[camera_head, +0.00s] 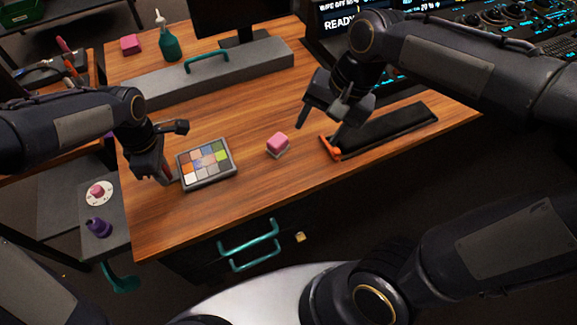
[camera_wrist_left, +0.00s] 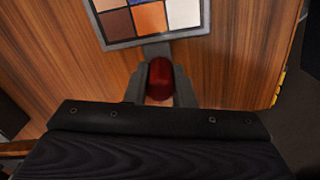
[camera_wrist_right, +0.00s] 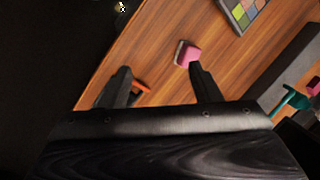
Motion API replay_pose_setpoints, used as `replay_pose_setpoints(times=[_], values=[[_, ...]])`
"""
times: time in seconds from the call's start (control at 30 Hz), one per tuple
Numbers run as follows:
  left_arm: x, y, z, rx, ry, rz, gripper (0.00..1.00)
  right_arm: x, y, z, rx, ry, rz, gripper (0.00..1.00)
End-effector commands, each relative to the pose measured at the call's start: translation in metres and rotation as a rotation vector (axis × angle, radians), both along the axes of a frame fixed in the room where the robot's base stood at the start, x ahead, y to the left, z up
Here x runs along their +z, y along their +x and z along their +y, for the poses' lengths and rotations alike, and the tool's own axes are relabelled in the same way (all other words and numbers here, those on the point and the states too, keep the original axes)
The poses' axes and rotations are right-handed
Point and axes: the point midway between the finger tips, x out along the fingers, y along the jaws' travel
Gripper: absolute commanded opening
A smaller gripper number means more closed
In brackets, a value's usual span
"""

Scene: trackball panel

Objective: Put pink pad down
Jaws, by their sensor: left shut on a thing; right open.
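A pink pad (camera_head: 278,142) with a grey underside sits on the wooden table, right of the colour-square card. It also shows in the right wrist view (camera_wrist_right: 189,54), beyond one fingertip. My right gripper (camera_head: 318,136) is open and empty, right of this pad and apart from it; its spread fingers show in the right wrist view (camera_wrist_right: 160,70). A second pink block (camera_head: 131,44) lies at the table's back left. My left gripper (camera_head: 170,172) is beside the card's left edge, shut on a dark red rounded object (camera_wrist_left: 160,78).
The colour card (camera_head: 206,163) lies near the table's front left. A black tray (camera_head: 390,130) with an orange-ended tool (camera_head: 330,148) lies right. A grey bar with a teal handle (camera_head: 207,58), a green bottle (camera_head: 168,42) and a monitor stand behind.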

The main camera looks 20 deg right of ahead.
Motion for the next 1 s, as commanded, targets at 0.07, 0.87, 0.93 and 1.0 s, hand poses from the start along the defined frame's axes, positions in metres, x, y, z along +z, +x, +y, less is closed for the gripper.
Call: replay_pose_setpoints(times=[0.07,0.87,0.93,1.0], values=[[0.000,0.000,0.000,0.000,0.000,0.000,0.00,0.000,-0.028,-0.009,0.076,0.031,-0.096,0.57],[0.000,0.000,0.000,0.000,0.000,0.000,0.00,-0.032,-0.118,-0.009,0.420,-0.108,-0.502,0.57],[0.000,0.000,0.000,0.000,0.000,0.000,0.00,-0.032,-0.118,-0.009,0.419,-0.108,-0.502,0.57],[0.000,0.000,0.000,0.000,0.000,0.000,0.00,-0.032,-0.118,-0.009,0.419,-0.107,-0.501,0.61]])
